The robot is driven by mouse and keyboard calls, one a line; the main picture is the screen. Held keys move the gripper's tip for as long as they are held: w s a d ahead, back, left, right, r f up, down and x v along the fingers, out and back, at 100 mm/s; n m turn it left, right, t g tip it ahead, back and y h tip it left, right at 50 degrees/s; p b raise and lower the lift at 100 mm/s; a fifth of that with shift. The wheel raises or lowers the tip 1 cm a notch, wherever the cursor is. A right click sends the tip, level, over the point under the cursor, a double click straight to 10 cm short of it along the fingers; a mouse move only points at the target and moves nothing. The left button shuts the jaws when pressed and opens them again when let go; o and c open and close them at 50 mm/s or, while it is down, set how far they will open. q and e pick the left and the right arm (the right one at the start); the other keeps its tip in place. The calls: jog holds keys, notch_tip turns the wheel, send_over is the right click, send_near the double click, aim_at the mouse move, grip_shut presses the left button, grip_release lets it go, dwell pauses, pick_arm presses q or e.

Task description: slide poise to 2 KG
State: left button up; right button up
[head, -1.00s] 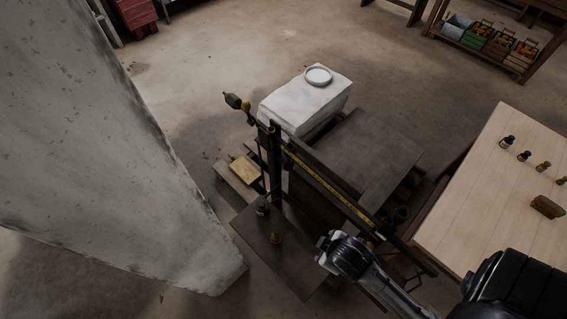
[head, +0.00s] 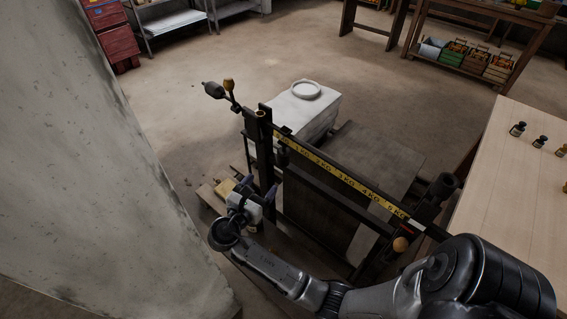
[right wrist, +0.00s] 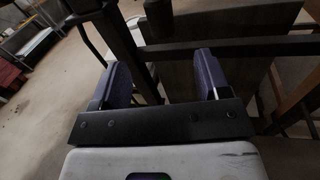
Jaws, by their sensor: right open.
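The scale beam (head: 345,178) carries a yellow strip marked in KG, rising from left to right. The 2 KG mark (head: 322,163) is left of the strip's middle. A dark piece, seemingly the poise (head: 283,155), hangs at the strip's low left end, beside the upright post (head: 265,150). My right gripper (head: 260,186) is open, low in front of the post and below the beam. In the right wrist view its two blue fingers (right wrist: 165,78) are apart, with nothing clearly held. A dark cylinder (right wrist: 158,18) beyond them may be the poise. My left gripper is out of view.
A concrete pillar (head: 90,170) is close on the left. A wooden table (head: 510,170) with small weights is on the right.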

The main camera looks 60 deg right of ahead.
aim_at(280, 160)
jog(key=d, duration=1.1)
jog(key=shift+w+d, duration=0.15)
jog(key=shift+d, duration=0.2)
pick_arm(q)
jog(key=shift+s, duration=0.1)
pick_arm(e)
jog(key=shift+d, duration=0.95)
jog(key=shift+c, duration=0.3)
